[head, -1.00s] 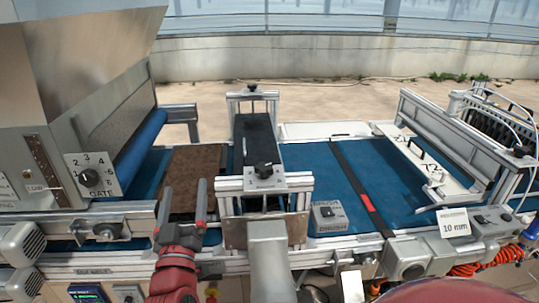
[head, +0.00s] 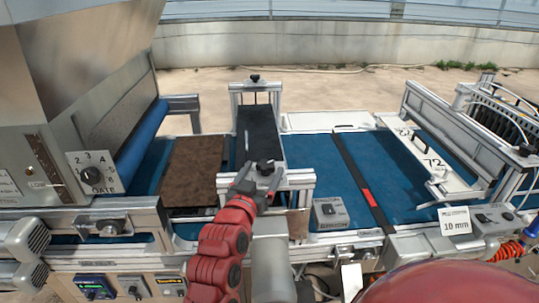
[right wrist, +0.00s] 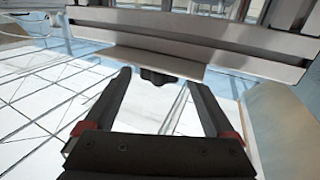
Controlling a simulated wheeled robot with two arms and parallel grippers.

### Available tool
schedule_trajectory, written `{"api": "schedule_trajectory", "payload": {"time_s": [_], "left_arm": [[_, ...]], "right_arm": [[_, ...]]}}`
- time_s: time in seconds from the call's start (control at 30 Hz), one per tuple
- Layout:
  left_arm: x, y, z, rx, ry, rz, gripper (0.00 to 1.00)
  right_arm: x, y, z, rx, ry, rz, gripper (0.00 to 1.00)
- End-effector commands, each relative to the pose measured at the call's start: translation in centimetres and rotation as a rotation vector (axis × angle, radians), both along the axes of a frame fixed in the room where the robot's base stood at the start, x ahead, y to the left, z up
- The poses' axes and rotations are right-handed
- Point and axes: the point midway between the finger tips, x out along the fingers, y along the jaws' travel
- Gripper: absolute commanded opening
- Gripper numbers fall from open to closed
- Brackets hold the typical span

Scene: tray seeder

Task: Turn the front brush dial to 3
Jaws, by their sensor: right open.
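The front brush dial looks to be the small black knob (head: 265,165) on the near crossbar of the dark brush unit (head: 262,128); no numbers on it can be read. My right gripper (head: 261,173) is open and empty, its fingertips on either side of the knob in the head view. In the right wrist view the dark knob (right wrist: 158,77) shows beyond and between the open fingers (right wrist: 160,88), under a metal bar (right wrist: 190,45). I cannot tell whether the fingers touch it. My left gripper is not in view.
A numbered GATE dial (head: 92,174) is on the hopper (head: 60,130) at left. A brown soil-filled tray (head: 193,165) lies on the blue belt (head: 315,160).

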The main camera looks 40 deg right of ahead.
Motion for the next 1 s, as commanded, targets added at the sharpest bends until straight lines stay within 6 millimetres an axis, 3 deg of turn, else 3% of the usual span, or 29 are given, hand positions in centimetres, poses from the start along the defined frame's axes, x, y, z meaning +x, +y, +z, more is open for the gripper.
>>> {"api": "schedule_trajectory", "payload": {"time_s": [0.1, 0.3, 0.77, 1.0], "left_arm": [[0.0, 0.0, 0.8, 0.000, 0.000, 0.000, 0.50], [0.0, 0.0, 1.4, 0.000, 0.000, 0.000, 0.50], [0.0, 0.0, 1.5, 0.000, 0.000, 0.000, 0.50], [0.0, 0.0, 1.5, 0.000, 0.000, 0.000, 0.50]], "right_arm": [[1.3, -2.0, 0.2, 0.000, 0.003, -0.004, 0.89], [2.8, -4.1, 0.1, 0.000, 0.001, -0.003, 0.89], [3.6, -4.9, -0.1, 0.000, 0.001, 0.001, 0.89], [3.6, -4.9, -0.1, -0.001, 0.001, 0.001, 0.46]]}}
